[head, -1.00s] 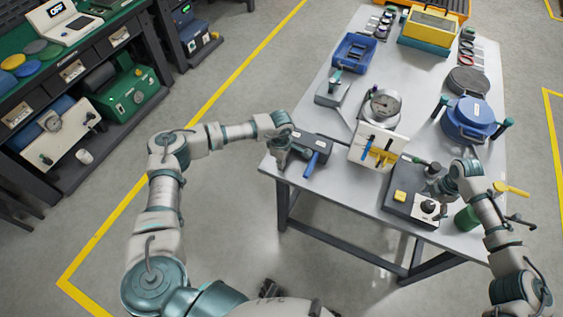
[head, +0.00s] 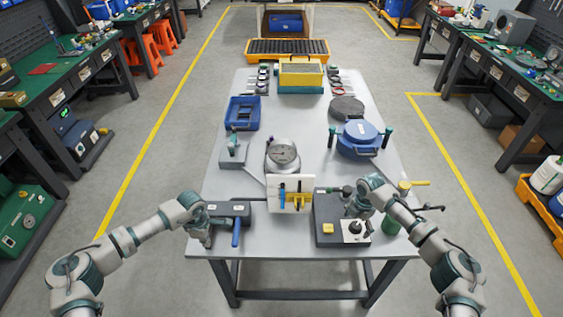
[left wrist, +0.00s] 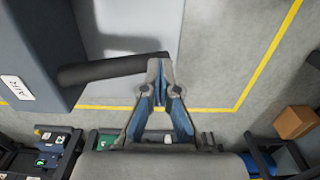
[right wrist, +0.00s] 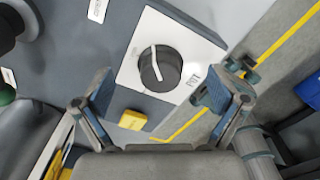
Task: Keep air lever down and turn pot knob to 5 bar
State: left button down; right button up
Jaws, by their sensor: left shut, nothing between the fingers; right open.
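The left wrist view shows a dark rod lever (left wrist: 105,70) beside the AIR label. My left gripper (left wrist: 159,66) is shut and empty at the rod's free end; I cannot tell whether they touch. The black pot knob (right wrist: 160,68) has a white pointer line and sits on a white plate marked POT. My right gripper (right wrist: 155,88) is open, its fingers apart on either side below the knob. In the head view the knob (head: 354,227) is partly covered.
A yellow button (right wrist: 133,119) is near the knob. A blue lidded pot (head: 358,138) stands behind my right arm. The table's front edge is close.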

jog(key=n, duration=0.8)
